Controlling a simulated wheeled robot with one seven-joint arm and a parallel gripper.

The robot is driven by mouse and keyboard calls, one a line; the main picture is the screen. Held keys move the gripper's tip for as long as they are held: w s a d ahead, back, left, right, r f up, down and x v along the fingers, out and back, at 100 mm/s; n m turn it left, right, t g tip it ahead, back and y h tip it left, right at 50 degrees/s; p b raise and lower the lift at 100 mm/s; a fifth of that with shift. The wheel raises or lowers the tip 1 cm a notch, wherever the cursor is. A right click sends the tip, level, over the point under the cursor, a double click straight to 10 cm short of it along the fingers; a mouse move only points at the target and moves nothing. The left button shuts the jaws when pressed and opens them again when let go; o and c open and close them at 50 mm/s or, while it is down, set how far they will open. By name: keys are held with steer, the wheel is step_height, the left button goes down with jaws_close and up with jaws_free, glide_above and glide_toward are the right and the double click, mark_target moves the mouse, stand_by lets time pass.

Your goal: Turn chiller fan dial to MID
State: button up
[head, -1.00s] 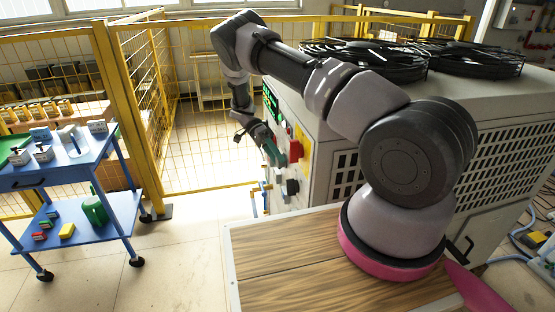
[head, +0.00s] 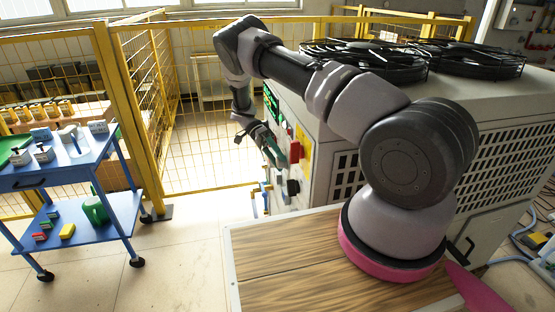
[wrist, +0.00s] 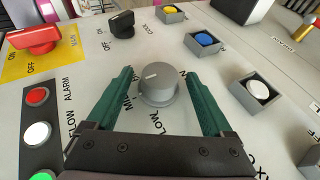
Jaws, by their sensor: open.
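A grey round dial (wrist: 158,86) with a white pointer mark sits on the light panel in the wrist view. Lettering beside it is partly hidden; "LOW" shows below it and the start of "MI" to its left. My gripper (wrist: 160,88) is open, with one green finger on each side of the dial and gaps visible between the fingers and the dial. In the head view my gripper (head: 276,153) is at the chiller's (head: 330,150) front panel, and the dial is hidden there.
A red switch (wrist: 34,38) on a yellow plate and a black knob (wrist: 122,25) lie beyond the dial. Yellow (wrist: 172,12), blue (wrist: 206,40) and white (wrist: 257,90) push buttons stand to the right. Alarm lamps (wrist: 37,133) line the left. A blue cart (head: 70,170) stands apart.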

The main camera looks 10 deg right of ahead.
steer(key=v, duration=1.1)
steer(key=shift+s, duration=0.2)
